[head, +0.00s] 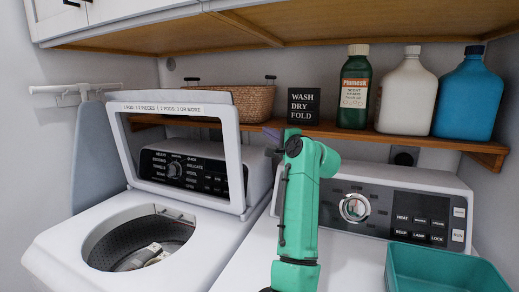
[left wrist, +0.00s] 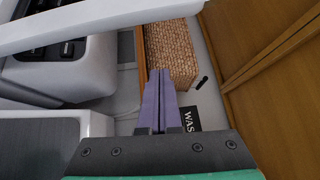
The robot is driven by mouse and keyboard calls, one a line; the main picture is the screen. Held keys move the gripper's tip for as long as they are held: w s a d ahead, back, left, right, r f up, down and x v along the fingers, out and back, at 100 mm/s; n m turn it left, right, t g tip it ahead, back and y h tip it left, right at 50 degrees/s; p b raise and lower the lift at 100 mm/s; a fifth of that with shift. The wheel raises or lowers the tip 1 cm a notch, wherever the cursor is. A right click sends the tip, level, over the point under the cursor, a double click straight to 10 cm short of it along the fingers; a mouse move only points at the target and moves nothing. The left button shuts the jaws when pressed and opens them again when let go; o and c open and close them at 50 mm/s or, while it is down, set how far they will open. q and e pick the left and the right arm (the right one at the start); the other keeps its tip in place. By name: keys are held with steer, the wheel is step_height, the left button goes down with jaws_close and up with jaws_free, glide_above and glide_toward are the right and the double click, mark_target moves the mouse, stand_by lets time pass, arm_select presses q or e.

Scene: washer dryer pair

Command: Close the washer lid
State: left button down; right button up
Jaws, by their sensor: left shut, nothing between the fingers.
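The washer (head: 70,245) stands at left with its lid (head: 232,155) open, raised nearly upright as a white frame around a window. The washer's control panel shows through this window. Light-coloured items lie in the open drum (head: 110,250). My left gripper (head: 272,135) has thin purple fingers, shut and empty, just right of the lid's upper right corner in the head view. Its fingers also show in the left wrist view (left wrist: 160,95), apart from a white bar (left wrist: 100,25) that looks like the lid's edge. My right gripper is not in view.
A shelf (head: 345,132) behind holds a wicker basket (head: 252,103), a black sign (head: 303,106) and several bottles. The second machine (head: 350,265) stands at right with a teal bin (head: 440,262) on top. Cabinets (head: 130,12) hang overhead.

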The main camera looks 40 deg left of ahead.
arm_select(q)
steer(key=s+r+p+x, duration=0.1)
steer(key=p+x, duration=0.5)
steer(key=x, duration=0.4)
steer(key=shift+n, duration=0.4)
steer(key=s, duration=0.1)
steer(key=s+d+p, duration=0.1)
steer(key=s+f, duration=0.1)
steer(key=s, duration=0.1)
steer(key=shift+s+d, duration=0.15)
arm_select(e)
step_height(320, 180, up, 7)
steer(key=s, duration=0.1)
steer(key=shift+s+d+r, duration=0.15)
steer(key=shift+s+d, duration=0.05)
